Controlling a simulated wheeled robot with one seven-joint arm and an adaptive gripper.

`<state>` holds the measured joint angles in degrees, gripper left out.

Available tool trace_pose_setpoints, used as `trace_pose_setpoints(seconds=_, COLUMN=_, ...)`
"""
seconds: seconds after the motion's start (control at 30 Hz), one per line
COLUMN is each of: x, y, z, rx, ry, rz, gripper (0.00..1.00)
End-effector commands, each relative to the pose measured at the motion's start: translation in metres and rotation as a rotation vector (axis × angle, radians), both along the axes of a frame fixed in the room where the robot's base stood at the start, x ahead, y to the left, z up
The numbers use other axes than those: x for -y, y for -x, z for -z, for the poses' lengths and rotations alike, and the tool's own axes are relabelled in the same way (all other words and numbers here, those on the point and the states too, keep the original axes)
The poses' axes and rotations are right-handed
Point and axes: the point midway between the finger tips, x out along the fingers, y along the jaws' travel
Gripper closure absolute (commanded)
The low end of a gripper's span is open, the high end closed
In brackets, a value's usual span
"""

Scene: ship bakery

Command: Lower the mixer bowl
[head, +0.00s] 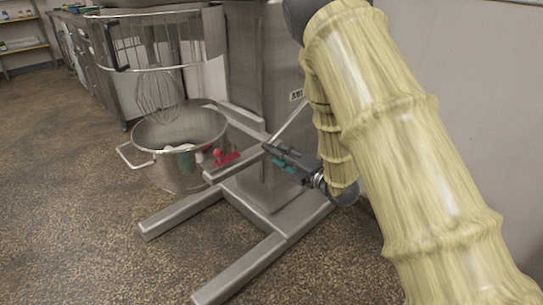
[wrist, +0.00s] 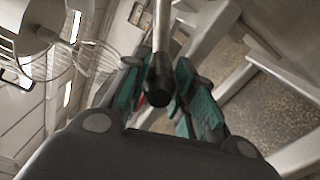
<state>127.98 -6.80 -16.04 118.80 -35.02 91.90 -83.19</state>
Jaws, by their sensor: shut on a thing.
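The steel mixer bowl (head: 172,173) sits low in the mixer's frame in the head view, with a looped handle at its left. A wire whisk (head: 158,92) hangs above it and reaches toward its opening. A thin metal lever (head: 291,121) slants down from the mixer column to my gripper (head: 271,155). In the wrist view, the lever's black knob (wrist: 158,82) lies between the teal-padded fingers of my gripper (wrist: 157,88). The gripper is shut on the lever near this knob. The exact finger contact is partly hidden.
The mixer's column (head: 262,65) stands behind the bowl, and its steel legs (head: 180,213) spread across the speckled floor. A wire guard (head: 155,68) rings the whisk. A red part (head: 226,158) is at the bowl's right side. Floor is clear at the left and front.

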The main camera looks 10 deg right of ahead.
Motion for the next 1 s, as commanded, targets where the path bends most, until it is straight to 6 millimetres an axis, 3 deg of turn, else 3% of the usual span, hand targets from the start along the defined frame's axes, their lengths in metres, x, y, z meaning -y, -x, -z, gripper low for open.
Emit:
trace_pose_setpoints(seconds=0.1, x=0.011, y=-0.006, z=0.019, rx=0.020, ry=0.028, rz=0.004, gripper=1.00)
trace_pose_setpoints(seconds=0.3, x=0.021, y=-0.012, z=0.035, rx=0.053, ry=0.080, rz=0.005, gripper=1.00)
trace_pose_setpoints(seconds=0.93, x=0.028, y=-0.017, z=0.044, rx=0.069, ry=0.111, rz=0.010, gripper=1.00)
trace_pose_setpoints(seconds=0.97, x=0.029, y=-0.017, z=0.044, rx=0.069, ry=0.111, rz=0.010, gripper=0.70)
trace_pose_setpoints(seconds=1.0, x=0.029, y=-0.017, z=0.044, rx=0.069, ry=0.111, rz=0.010, gripper=0.63)
